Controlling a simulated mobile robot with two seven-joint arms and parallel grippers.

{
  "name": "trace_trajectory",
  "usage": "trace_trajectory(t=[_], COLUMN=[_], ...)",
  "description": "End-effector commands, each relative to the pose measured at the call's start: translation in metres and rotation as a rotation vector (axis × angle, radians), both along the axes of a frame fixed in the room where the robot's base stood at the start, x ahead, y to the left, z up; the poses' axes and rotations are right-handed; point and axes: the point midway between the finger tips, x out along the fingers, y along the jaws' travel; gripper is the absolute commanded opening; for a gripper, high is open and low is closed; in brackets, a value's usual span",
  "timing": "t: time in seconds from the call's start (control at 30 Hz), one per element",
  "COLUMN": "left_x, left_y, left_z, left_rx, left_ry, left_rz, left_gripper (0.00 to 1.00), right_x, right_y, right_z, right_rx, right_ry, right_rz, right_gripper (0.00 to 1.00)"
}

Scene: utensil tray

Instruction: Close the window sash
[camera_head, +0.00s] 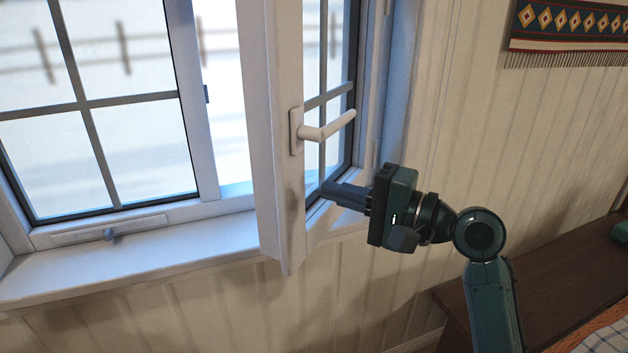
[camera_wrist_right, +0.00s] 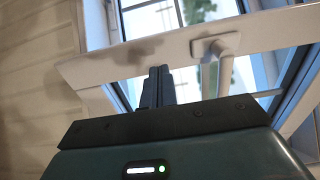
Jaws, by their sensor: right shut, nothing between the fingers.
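The white window sash (camera_head: 270,130) is swung open into the room, hinged at the right of the frame. Its white lever handle (camera_head: 325,128) sticks out above my right gripper. My right gripper (camera_head: 328,190) is shut and empty, with its fingertips at the lower part of the sash, below the handle. Whether the tips touch the sash I cannot tell. In the right wrist view the shut fingers (camera_wrist_right: 157,80) point at the sash's frame bar (camera_wrist_right: 130,62), beside the handle (camera_wrist_right: 221,55). My left gripper is out of view.
A fixed window pane (camera_head: 100,110) fills the left. The white sill (camera_head: 120,265) runs below the opening and looks mostly clear. A wooden surface (camera_head: 560,270) stands at the lower right, and a patterned hanging (camera_head: 570,25) is on the panelled wall.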

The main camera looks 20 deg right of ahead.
Motion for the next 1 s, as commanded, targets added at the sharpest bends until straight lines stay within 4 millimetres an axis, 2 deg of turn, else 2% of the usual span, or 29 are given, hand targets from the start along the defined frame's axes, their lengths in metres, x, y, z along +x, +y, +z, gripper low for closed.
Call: trace_trajectory(t=[0.1,0.3,1.0], left_x=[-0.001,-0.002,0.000], left_y=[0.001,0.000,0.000], left_z=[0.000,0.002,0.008], left_rx=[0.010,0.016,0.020], left_ry=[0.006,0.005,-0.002], left_rz=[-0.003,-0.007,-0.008], left_gripper=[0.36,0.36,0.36], right_x=[0.015,0.030,0.040], right_y=[0.014,0.028,0.032], right_z=[0.002,0.000,0.001], right_rx=[0.003,0.001,0.000], right_ry=[-0.001,0.000,0.001], right_rz=[0.001,0.000,-0.014], right_gripper=[0.00,0.00,0.00])
